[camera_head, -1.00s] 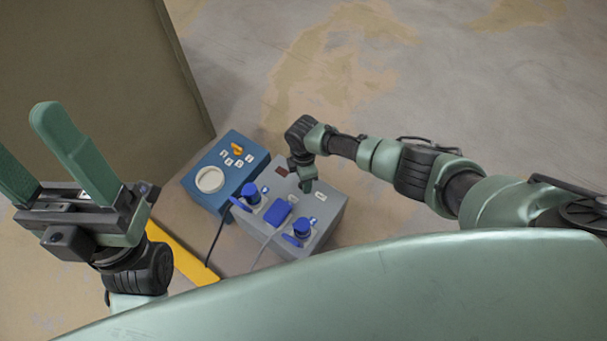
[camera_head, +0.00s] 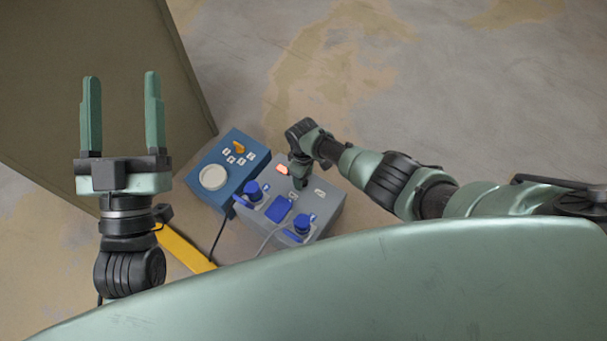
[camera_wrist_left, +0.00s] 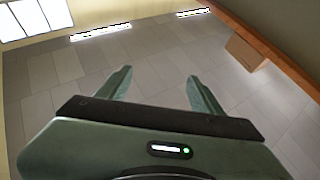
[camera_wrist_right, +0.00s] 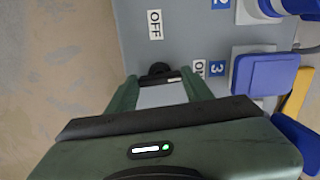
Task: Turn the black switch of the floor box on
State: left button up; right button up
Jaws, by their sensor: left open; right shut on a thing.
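The grey floor box (camera_head: 328,210) stands on the floor at the centre of the head view. In the right wrist view, the black switch (camera_wrist_right: 160,70) shows just beyond the fingers, close to the "ON" label (camera_wrist_right: 199,68); the "OFF" label (camera_wrist_right: 154,25) is farther from it. My right gripper (camera_head: 298,184) points down at the box top and is shut on the black switch, which its fingers largely hide in the head view. A lamp (camera_head: 282,169) on the box glows orange-red. My left gripper (camera_head: 121,82) is open, empty and raised well away from the box.
A brown panel (camera_head: 90,40) is at upper left. Floor at upper right is clear.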

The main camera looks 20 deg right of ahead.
pick_arm(q)
jog(key=shift+w+f+g, duration=0.35)
jog(key=shift+f+g, duration=0.15)
jog(key=shift+f, duration=0.15)
pick_arm(e)
jog(key=shift+m, duration=0.5)
jog(key=shift+a, duration=0.1)
jog(key=o, duration=1.4)
jog(key=shift+r, duration=0.15)
notch_tip(320, 180, up, 2)
jog(key=shift+r+p, duration=0.1)
jog(key=shift+p, duration=0.9)
pick_arm(q)
notch_tip(320, 180, down, 12)
jog(key=a+g+y+p, duration=0.1)
jog(key=a+g+y, duration=0.15)
jog(key=g, duration=0.45)
pick_arm(e)
jog(key=shift+r, duration=0.9)
notch_tip(320, 180, up, 3)
jog(key=shift+r+p, duration=0.2)
jog(key=shift+p, duration=1)
pick_arm(q)
jog(key=s+a+f+g+y, duration=0.2)
jog(key=s+f+g, duration=0.4)
jog(key=f, duration=0.3)
jog(key=shift+s+a+f+n+g, duration=0.25)
jog(key=shift+s+f+n+g, duration=0.15)
jog(key=shift+s, duration=0.1)
